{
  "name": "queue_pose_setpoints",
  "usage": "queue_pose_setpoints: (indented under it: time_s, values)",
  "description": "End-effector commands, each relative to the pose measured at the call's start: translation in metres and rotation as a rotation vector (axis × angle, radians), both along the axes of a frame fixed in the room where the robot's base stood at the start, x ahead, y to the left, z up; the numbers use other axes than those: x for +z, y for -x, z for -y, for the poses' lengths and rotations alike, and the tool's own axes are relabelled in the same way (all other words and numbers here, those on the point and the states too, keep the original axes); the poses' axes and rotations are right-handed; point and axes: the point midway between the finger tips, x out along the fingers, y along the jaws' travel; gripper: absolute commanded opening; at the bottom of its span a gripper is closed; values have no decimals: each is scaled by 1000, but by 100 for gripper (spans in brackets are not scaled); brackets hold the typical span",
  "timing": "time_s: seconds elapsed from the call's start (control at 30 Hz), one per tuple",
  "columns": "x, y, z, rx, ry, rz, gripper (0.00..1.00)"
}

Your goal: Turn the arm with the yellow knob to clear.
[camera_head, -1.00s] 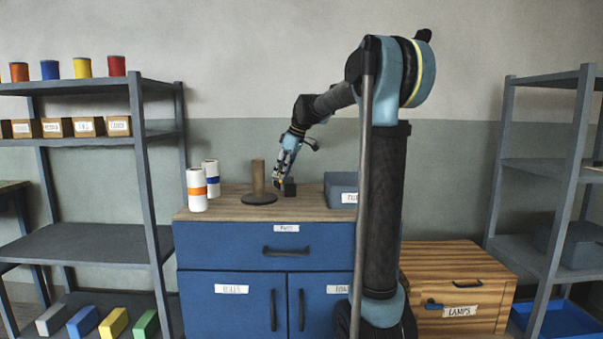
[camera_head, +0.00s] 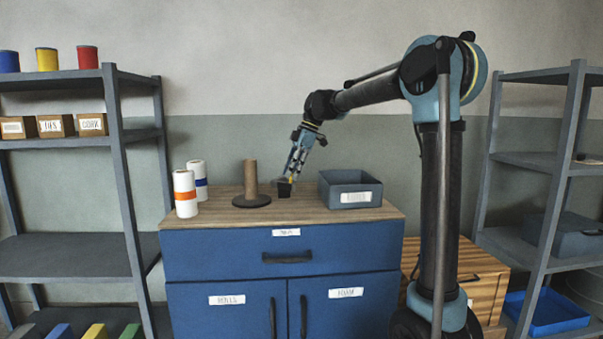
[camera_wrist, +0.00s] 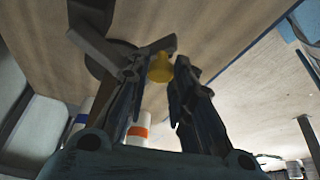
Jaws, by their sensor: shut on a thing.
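The yellow knob (camera_wrist: 160,68) is between the fingertips of my gripper (camera_wrist: 158,78) in the wrist view. My gripper is shut on it. A little yellow shows at the fingertips there.
Two white rolls (camera_head: 185,195) stand farther left. A grey labelled bin (camera_head: 350,190) is close on the right. The blue cabinet's wooden top (camera_head: 230,217) is bare along its front.

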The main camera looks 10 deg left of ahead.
Motion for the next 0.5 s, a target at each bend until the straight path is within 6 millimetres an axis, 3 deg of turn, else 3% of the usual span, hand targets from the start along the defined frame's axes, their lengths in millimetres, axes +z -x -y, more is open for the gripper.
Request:
queue_pose_setpoints:
  time_s: [0.5]
  values:
    - [1, 0, -7, 28, -1, 5, 0]
